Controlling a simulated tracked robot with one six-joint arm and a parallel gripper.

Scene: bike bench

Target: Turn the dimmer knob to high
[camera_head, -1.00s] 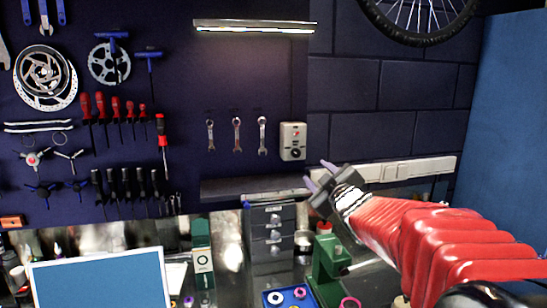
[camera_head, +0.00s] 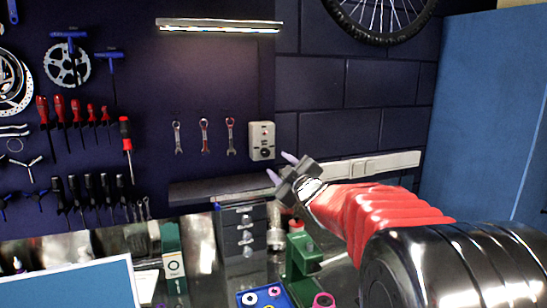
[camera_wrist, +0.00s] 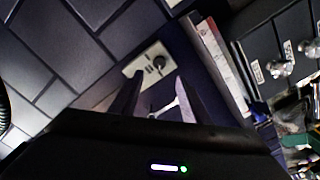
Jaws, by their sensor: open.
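The dimmer is a pale wall box (camera_head: 262,140) on the dark panel, right of the hanging wrenches. Its dark round knob (camera_head: 265,152) sits on the lower part of the box, and a small red mark shows above it. My gripper (camera_head: 281,167) is open and empty, just below and to the right of the box, apart from it. In the wrist view the box (camera_wrist: 135,68) and its knob (camera_wrist: 159,62) show beyond and between the two dark fingers (camera_wrist: 157,88). The knob's setting is too small to read.
A lit lamp bar (camera_head: 218,26) is above the wrenches (camera_head: 204,137). A shelf (camera_head: 215,190) juts out below the box. A white socket strip (camera_head: 370,165) runs along the wall at right. A green press (camera_head: 300,257) and grey drawers (camera_head: 243,232) stand below.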

